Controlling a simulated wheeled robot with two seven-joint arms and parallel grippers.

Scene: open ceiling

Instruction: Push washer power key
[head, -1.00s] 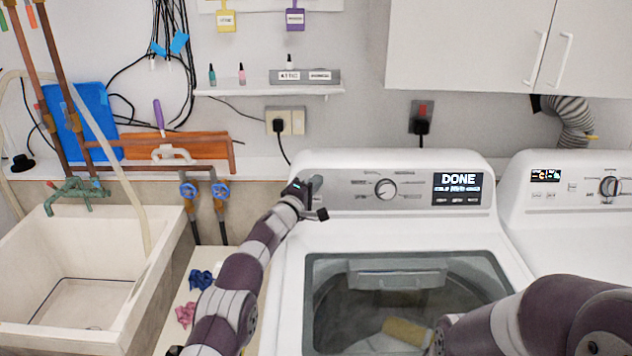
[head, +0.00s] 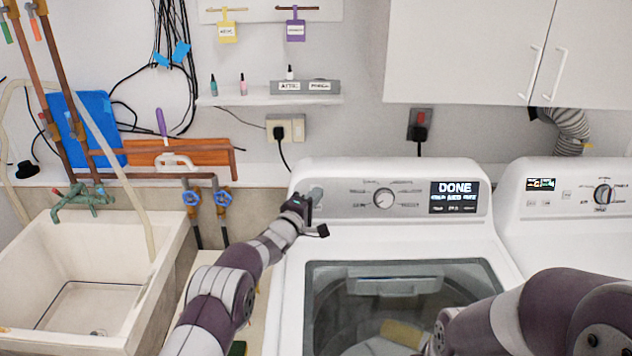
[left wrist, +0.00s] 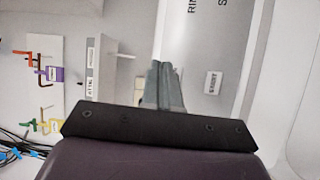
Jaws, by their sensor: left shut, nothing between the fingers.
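The white washer (head: 291,265) stands in the middle of the head view, with a grey control panel, a round knob (head: 384,198) and a display (head: 454,197) reading DONE. My left gripper (head: 315,193) is at the left end of this panel, its fingers shut and empty. In the left wrist view, the shut fingers (left wrist: 167,84) point at the panel. A small white labelled key (left wrist: 213,84) lies just right of them; its lettering is too blurred to read surely. Contact with the panel cannot be told. My right arm shows at lower right, its fingers out of view.
A second white machine (head: 575,230) stands close on the right. A utility sink (head: 160,262) is at left, with pipes and valves behind. A narrow shelf (head: 230,100) and wall cabinets (head: 465,50) are above the panel.

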